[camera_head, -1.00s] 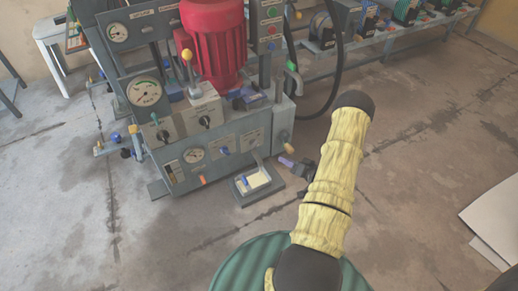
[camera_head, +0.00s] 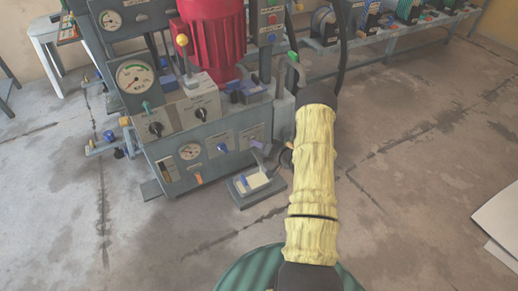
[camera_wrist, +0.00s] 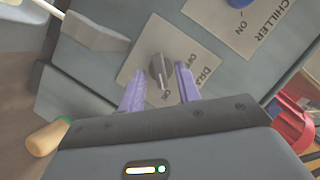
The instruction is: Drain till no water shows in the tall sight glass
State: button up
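The drain knob (camera_wrist: 159,70) is grey, on a cream label reading DRAIN, ON and OFF. Its pale pointer line faces the ON side. In the wrist view my gripper (camera_wrist: 160,77) is open, its purple fingers on either side of the knob; I cannot tell whether they touch it. In the head view my gripper (camera_head: 259,147) is at the right end of the machine's lower front panel, covering the knob. A narrow dark-slotted plate (camera_head: 168,173) at that panel's left end looks like the sight glasses; any water level is too small to read.
The wrist view shows a blue chiller knob (camera_wrist: 240,3), a grey block (camera_wrist: 92,34) and a wooden handle (camera_wrist: 47,138) nearby. Open concrete floor lies to the right.

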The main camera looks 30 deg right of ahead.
jog(key=shift+w, duration=0.15)
grip_shut()
jog(key=shift+r+p, duration=0.1)
jog(key=shift+p, duration=0.35)
jog(key=n+p, duration=0.1)
jog(key=h+p, duration=0.1)
jog(key=p, duration=0.1)
jog(key=shift+a+r+n, duration=0.15)
jog(key=shift+a+n, duration=0.05)
jog(key=shift+n, duration=0.2)
jog(key=n+h+p, duration=0.1)
jog(key=n+p, duration=0.1)
jog(key=p, duration=0.1)
jog(key=shift+a+g+h, duration=0.15)
jog(key=shift+g+h, duration=0.15)
jog(key=shift+h, duration=0.1)
jog(key=n+h+p, duration=0.2)
jog(key=n+p, duration=0.1)
jog(key=n+h+p, duration=0.1)
jog(key=shift+a+n+p, duration=0.3)
jog(key=shift+p, duration=0.05)
jog(key=n+h+p, duration=0.1)
jog(key=n, duration=0.1)
jog(key=n+t+h, duration=0.1)
jog(key=n, duration=0.1)
jog(key=shift+a+f+p, duration=0.15)
jog(key=shift+f+p, duration=0.2)
jog(key=shift+p, duration=0.05)
jog(key=shift+h, duration=0.3)
